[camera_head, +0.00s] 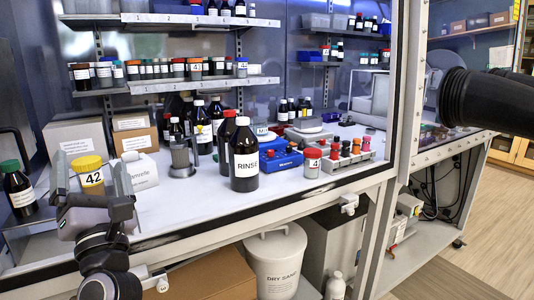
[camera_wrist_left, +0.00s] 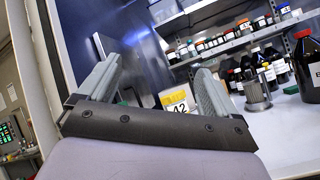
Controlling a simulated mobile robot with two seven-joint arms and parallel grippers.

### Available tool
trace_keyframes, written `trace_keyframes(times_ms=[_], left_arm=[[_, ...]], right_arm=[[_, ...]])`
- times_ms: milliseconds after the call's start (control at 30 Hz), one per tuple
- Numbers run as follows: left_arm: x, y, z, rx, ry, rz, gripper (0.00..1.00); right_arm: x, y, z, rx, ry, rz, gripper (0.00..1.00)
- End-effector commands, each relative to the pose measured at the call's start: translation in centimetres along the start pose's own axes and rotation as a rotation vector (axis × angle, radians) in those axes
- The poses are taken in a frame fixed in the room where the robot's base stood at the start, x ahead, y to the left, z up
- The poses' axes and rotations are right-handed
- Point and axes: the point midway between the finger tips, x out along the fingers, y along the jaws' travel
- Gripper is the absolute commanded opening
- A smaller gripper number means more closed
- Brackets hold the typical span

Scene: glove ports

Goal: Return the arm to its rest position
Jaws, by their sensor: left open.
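My left gripper (camera_head: 90,162) is at the lower left of the head view, at the front edge of the cabinet's worktop. Its two fingers point up and inward, spread apart with nothing gripped between them. My right gripper is not in view.
A dark RINSE bottle (camera_head: 244,155) stands mid-worktop, near a blue rack (camera_head: 281,163) and a red-lidded jar (camera_head: 312,163). A green-capped bottle (camera_head: 18,188) stands at the far left. A cabinet post (camera_head: 405,100) rises right of the opening. A white bin (camera_head: 276,262) stands below.

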Motion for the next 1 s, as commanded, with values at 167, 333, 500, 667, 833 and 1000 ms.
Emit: trace_keyframes(times_ms=[167, 333, 500, 667, 833, 1000], left_arm=[[-4.3, -1.9, 3.1, 0.337, -0.314, -0.102, 0.92], [-10.1, -5.6, 4.4, 0.665, -0.605, -0.257, 0.92], [-17.1, -9.6, 2.8, 0.981, -0.881, -0.474, 0.92], [-24.4, -12.0, -1.5, 1.253, -1.123, -0.736, 0.92], [-31.9, -11.7, -7.9, 1.493, -1.351, -1.072, 0.92], [-37.1, -9.0, -13.1, 1.636, -1.497, -1.377, 0.92]], right_arm=[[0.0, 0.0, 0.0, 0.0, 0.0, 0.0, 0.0], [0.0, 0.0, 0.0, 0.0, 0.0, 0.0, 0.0], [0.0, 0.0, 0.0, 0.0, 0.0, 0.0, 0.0], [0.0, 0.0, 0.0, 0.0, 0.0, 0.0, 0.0], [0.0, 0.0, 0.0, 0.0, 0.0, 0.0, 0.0], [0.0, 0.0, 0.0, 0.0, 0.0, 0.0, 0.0]])
